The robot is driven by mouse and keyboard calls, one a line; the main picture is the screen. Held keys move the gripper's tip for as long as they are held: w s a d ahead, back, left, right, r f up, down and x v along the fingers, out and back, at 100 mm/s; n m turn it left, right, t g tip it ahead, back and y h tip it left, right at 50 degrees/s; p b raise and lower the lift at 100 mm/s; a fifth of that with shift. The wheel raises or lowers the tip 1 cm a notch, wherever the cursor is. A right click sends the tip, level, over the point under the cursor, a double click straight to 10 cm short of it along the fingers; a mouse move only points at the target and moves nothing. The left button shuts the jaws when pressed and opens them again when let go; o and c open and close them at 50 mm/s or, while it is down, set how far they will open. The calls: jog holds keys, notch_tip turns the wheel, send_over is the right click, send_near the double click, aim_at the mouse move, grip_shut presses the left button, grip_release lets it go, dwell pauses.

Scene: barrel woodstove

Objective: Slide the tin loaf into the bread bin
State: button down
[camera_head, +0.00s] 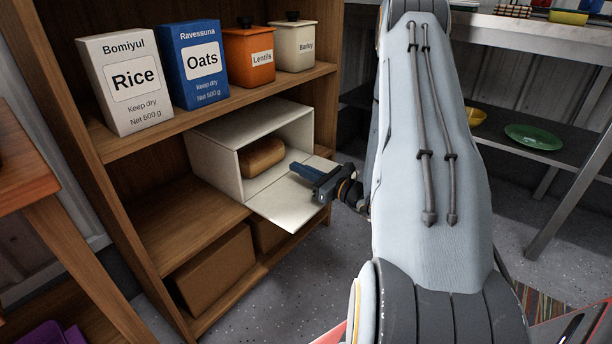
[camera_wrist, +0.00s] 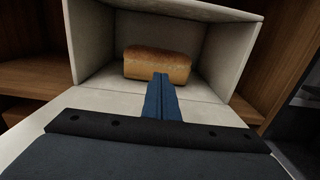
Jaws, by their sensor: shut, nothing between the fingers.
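The tin loaf (camera_head: 262,157) is a brown loaf lying inside the white bread bin (camera_head: 217,158), which stands on the middle shelf. The bin's front flap (camera_head: 276,200) is folded down and juts out past the shelf edge. In the wrist view the loaf (camera_wrist: 158,65) lies crosswise in the bin, with the back wall (camera_wrist: 180,32) behind it. My gripper (camera_head: 296,167) is over the flap, its blue fingers shut and empty, pointing into the opening. In the wrist view the fingertips (camera_wrist: 161,77) overlap the loaf's lower front edge; I cannot tell whether they touch it.
A rice box (camera_head: 127,85), an oats box (camera_head: 195,68), a lentils canister (camera_head: 250,58) and a barley canister (camera_head: 294,46) stand on the shelf above. A cardboard box (camera_head: 215,268) is below. A metal rack (camera_head: 560,140) with a green plate (camera_head: 533,136) stands at right.

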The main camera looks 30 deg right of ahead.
aim_at(271, 155)
jog(key=b+x, duration=0.2)
jog(key=x, duration=0.6)
jog(key=shift+w, duration=0.35)
